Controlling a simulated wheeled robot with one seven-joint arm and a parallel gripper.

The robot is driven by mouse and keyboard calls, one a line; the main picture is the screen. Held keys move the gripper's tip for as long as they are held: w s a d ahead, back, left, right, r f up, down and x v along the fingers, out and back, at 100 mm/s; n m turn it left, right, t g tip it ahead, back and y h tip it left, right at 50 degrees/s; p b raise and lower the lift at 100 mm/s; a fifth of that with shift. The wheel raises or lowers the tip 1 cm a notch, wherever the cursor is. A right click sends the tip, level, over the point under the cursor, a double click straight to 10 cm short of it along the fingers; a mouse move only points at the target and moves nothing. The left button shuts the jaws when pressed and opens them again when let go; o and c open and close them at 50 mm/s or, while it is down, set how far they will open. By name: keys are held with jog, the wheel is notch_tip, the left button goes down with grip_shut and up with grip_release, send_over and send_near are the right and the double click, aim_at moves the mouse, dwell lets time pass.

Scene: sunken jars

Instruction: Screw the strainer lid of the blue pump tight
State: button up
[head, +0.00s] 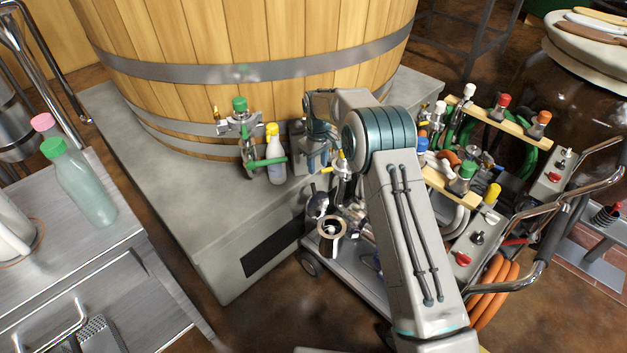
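My arm reaches over a wheeled cart from the lower right and bends down beside the wooden vat. My gripper (317,160) is near the vat's foot, small and partly behind my forearm. I cannot tell whether its fingers are open or shut, or whether they hold anything. Below it, an open round strainer cup (333,228) with a pale rim stands at the cart's near left end. A dark round part (317,205) sits just behind the cup; I cannot tell whether it is the lid. The blue pump's body is not clearly visible; my arm covers much of the cart.
Colored valve knobs, orange hoses (495,290) and a cart handle (545,250) crowd the right. A steel counter (65,265) is at left.

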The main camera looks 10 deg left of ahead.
send_over(314, 187)
jog(key=f, duration=0.3)
jog(key=f+b, duration=0.1)
jog(key=shift+w+a+f, duration=0.15)
jog(key=shift+w+f, duration=0.1)
jog(key=shift+w, duration=0.05)
jog(key=shift+f+b, duration=1.95)
jog(key=shift+f, duration=1.7)
jog(key=shift+s, duration=0.1)
jog(key=c, duration=0.6)
jog(key=shift+f, duration=0.1)
jog(key=shift+c, duration=0.2)
